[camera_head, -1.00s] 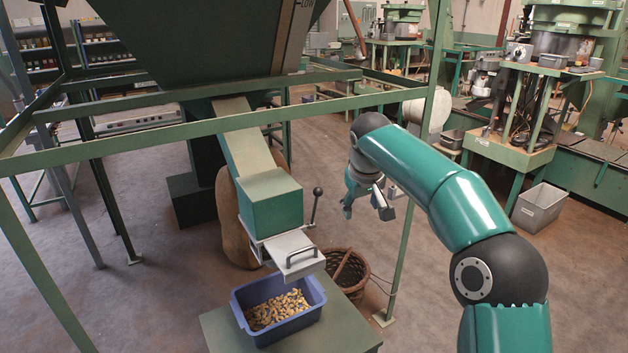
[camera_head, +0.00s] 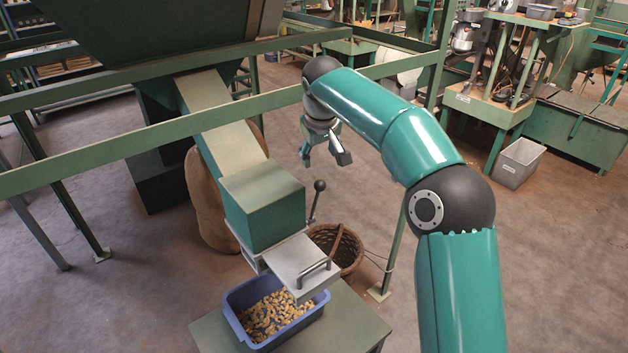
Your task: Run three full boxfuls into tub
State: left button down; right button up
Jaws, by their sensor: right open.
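A blue tub (camera_head: 236,318) stands on a green table below the chute and holds a layer of nuts (camera_head: 272,314). Above it, a green measuring box (camera_head: 265,205) sits at the lower end of a sloping chute (camera_head: 222,125). A grey metal slide with a bar handle (camera_head: 305,268) sticks out under the box, over part of the tub. A lever with a dark ball knob (camera_head: 319,186) rises at the box's right side. My right gripper (camera_head: 324,160) is open and empty in the air, above and right of the lever. My left gripper is not in view.
A green frame rail (camera_head: 180,128) crosses in front of the hopper (camera_head: 160,25), and a post stands to the right. A wicker basket (camera_head: 350,250) and a sack (camera_head: 203,195) are on the floor behind the box. A grey bin (camera_head: 518,160) stands far right.

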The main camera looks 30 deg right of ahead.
aim_at(319, 183)
jog(key=p+x, duration=0.2)
jog(key=x, duration=1.4)
jog(key=shift+s+d+f, duration=0.15)
grip_shut()
